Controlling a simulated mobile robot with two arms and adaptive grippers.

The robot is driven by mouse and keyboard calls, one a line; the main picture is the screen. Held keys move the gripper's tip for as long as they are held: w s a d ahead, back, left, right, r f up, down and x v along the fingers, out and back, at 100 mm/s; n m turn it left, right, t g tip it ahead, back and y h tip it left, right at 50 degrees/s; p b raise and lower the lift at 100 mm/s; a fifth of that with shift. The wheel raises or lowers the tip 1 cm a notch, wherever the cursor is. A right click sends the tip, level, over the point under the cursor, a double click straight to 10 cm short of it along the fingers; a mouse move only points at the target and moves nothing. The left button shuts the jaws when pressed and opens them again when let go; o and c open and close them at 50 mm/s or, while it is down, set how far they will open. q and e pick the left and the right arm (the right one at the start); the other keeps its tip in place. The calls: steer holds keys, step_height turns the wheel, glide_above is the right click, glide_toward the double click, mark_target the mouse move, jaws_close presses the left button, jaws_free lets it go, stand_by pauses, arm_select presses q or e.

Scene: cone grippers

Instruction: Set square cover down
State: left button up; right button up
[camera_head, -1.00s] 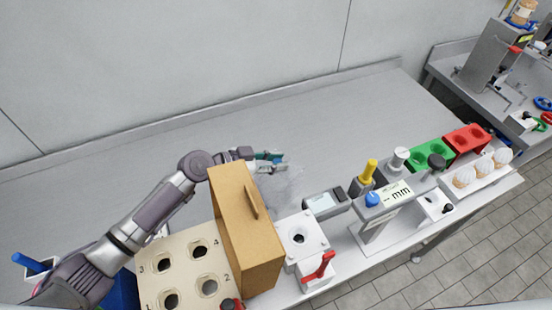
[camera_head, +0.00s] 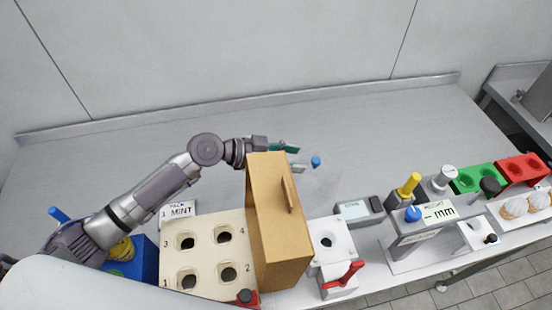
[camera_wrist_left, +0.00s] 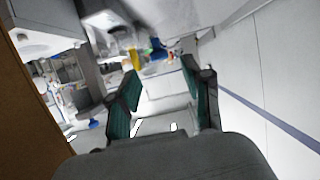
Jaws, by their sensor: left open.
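A clear, faint cover (camera_head: 320,182) with a blue knob (camera_head: 316,161) stands on the grey counter, right of my left gripper and behind the brown box. Its outline is hard to make out, and I cannot tell its exact shape. My left gripper (camera_head: 294,158) is open and empty, its green-padded fingers just left of the blue knob and apart from it. In the left wrist view the open fingers (camera_wrist_left: 163,104) show a pale, see-through shape between and beyond them. My right gripper is not in view.
The tall brown box (camera_head: 280,225) with a handle stands close in front of the left wrist. A cream four-hole block (camera_head: 205,250) is left of it. A white holed fixture (camera_head: 327,257) and a gauge stand (camera_head: 423,240) are to the right. The counter behind is clear.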

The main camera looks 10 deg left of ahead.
arm_select(q)
steer(key=shift+b+v, duration=0.7)
steer(key=shift+v, duration=2.15)
